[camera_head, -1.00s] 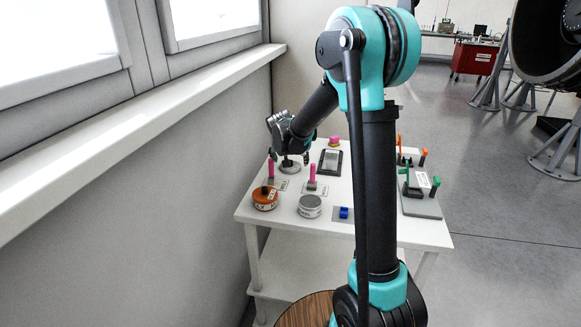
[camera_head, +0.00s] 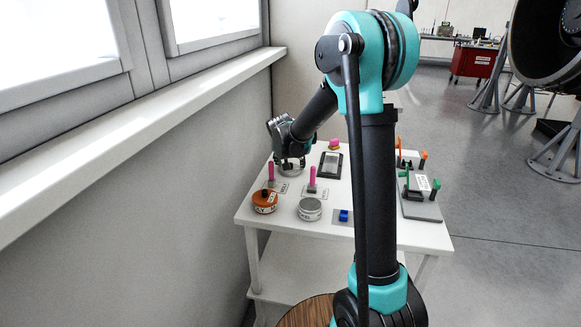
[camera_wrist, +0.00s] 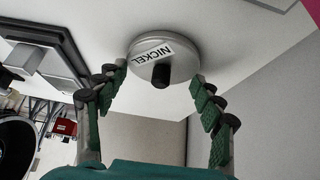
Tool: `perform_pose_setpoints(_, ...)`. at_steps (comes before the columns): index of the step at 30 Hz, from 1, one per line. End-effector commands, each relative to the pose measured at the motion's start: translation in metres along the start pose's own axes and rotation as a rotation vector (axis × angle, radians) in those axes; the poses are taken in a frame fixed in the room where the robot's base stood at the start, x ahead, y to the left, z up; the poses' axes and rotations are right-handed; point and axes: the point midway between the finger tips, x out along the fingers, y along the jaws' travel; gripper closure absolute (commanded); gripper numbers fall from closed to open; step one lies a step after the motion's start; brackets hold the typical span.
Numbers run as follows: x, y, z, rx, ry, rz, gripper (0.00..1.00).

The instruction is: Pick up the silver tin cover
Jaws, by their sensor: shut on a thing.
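The silver tin cover (camera_wrist: 152,50) is a round grey disc with a black knob and a NICKEL label in the wrist view. In the head view the cover (camera_head: 291,171) is at the back left of the white table, partly hidden by my gripper (camera_head: 290,162).
On the white table (camera_head: 275,220), an orange tin (camera_head: 265,202) and a grey tin (camera_head: 310,209) stand in front. Pink upright handles (camera_head: 312,177) rise close by. A dark framed device (camera_head: 331,165) lies right of my gripper. The wall and sill (camera_head: 150,125) are left.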

Motion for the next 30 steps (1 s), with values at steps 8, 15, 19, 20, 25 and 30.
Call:
perform_pose_setpoints(8,-0.022,0.000,-0.014,0.000,0.001,0.000,0.61)
perform_pose_setpoints(15,-0.072,0.000,-0.046,0.000,0.001,0.000,0.61)
perform_pose_setpoints(19,-0.101,0.000,-0.065,0.000,0.001,0.000,0.61)
perform_pose_setpoints(20,-0.107,0.000,-0.069,0.000,0.001,0.000,0.61)
perform_pose_setpoints(25,-0.137,0.000,-0.088,0.000,0.001,0.000,0.61)
perform_pose_setpoints(30,-0.157,0.000,-0.101,0.000,0.001,0.000,0.61)
